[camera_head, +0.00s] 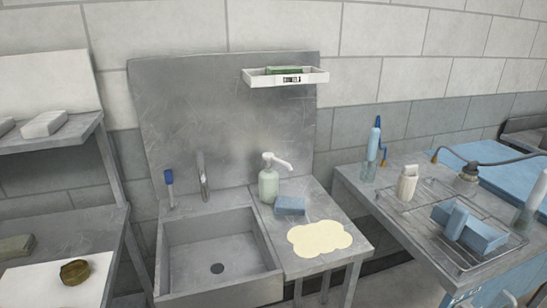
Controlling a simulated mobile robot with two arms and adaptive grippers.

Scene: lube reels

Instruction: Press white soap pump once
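A soap bottle (268,187) with a pale green translucent body stands upright on the metal counter, to the right of the sink. Its white pump head (275,160) has a nozzle that points to the right. Neither of my grippers shows in the head view, and nothing touches the pump.
A blue sponge (290,205) and a cream cloud-shaped mat (320,238) lie close by the bottle. The sink (217,267) and its faucet (203,180) are on the left. A white shelf (285,78) hangs above. A wire rack (460,220) sits on the right table.

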